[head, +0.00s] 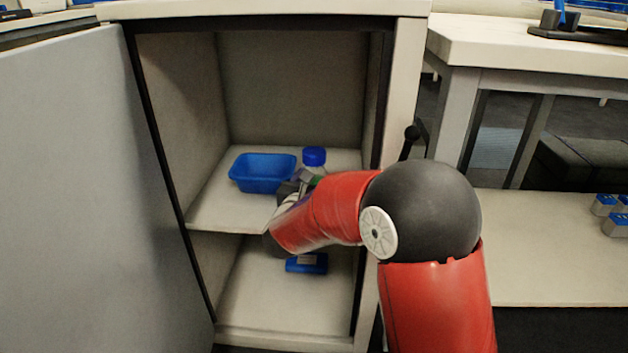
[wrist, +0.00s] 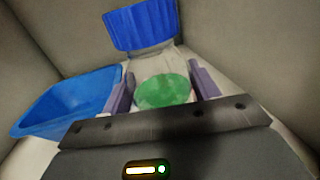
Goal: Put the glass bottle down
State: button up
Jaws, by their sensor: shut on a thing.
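The glass bottle (head: 314,161) is clear with a blue cap and stands inside the cabinet, above its middle shelf (head: 222,210). In the wrist view the bottle (wrist: 158,68) looks upright between the two fingers, with something green low in it. My gripper (wrist: 160,92) is shut on the bottle's body, one finger on each side. In the head view my red arm hides most of the gripper and the bottle's lower part. I cannot tell whether the bottle's base touches the shelf.
A blue tub (head: 262,174) stands on the shelf just left of the bottle. The cabinet door (head: 95,190) is open at the left. A blue box (head: 306,263) lies on the lower shelf. A white bench (head: 530,45) is at the right. The shelf's front left is bare.

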dwell(0.3)
jog(key=o, duration=1.2)
jog(key=shift+o, duration=0.2)
jog(key=shift+r, duration=0.1)
jog(key=v, duration=1.2)
jog(key=shift+b, duration=0.35)
